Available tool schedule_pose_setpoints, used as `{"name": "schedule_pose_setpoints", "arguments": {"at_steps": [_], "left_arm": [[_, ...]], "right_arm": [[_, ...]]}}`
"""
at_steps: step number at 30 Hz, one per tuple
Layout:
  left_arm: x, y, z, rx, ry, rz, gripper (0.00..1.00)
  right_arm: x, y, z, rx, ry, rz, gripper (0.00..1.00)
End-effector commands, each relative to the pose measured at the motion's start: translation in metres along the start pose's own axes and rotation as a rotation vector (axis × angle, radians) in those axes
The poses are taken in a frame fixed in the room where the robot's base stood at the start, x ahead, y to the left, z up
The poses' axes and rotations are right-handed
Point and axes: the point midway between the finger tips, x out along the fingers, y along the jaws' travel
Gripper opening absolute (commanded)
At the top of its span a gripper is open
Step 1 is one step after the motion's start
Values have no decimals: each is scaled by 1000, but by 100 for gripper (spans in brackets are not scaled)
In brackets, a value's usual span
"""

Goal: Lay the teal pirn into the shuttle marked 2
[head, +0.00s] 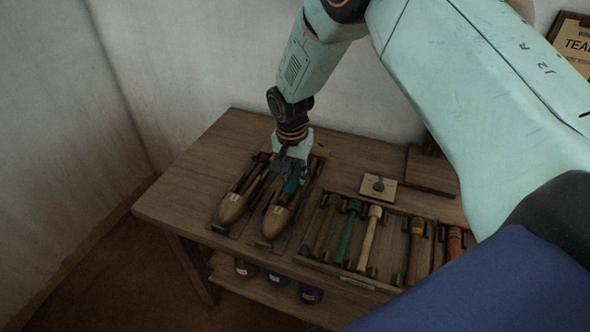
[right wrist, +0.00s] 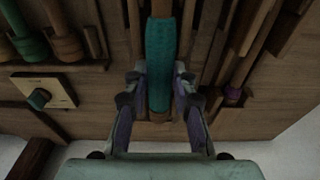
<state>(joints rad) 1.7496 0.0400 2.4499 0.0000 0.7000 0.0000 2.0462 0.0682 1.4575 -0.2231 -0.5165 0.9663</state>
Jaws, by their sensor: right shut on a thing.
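The teal pirn (head: 292,184) is at the far part of the right-hand shuttle (head: 275,221), lined up with its long opening. It also shows in the right wrist view (right wrist: 160,62). I cannot tell whether it rests fully on the shuttle's floor. My right gripper (right wrist: 159,92) points down, with one finger on each side of the pirn, shut on it. In the head view the right gripper (head: 291,165) partly covers the pirn. The left-hand shuttle (head: 232,209) lies beside it. The shuttles' label marks are too small to read surely. My left gripper is out of view.
A rack (head: 340,272) to the right holds several pirns, among them a green one (head: 347,232) and a cream one (head: 370,238). A small plate with a teal knob (head: 379,187) lies behind it. Dark yarn bundles (head: 310,293) sit on the shelf below. The bench's left end is clear.

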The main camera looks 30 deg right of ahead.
Motion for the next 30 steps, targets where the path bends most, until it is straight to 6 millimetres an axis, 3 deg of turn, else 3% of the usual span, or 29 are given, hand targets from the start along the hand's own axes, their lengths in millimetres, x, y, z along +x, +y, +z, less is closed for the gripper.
{"name": "schedule_pose_setpoints", "arguments": {"at_steps": [11, 12, 18, 21, 30], "left_arm": [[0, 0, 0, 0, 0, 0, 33], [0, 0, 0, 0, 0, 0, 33], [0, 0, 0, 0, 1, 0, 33], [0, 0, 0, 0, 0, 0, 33], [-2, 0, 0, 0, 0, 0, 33]], "right_arm": [[0, 0, 0, 0, 0, 0, 0], [0, 0, 0, 0, 0, 0, 28], [0, 0, 0, 0, 0, 0, 46], [0, 0, 0, 0, 0, 0, 52], [-1, 0, 0, 0, 0, 0, 52]]}}
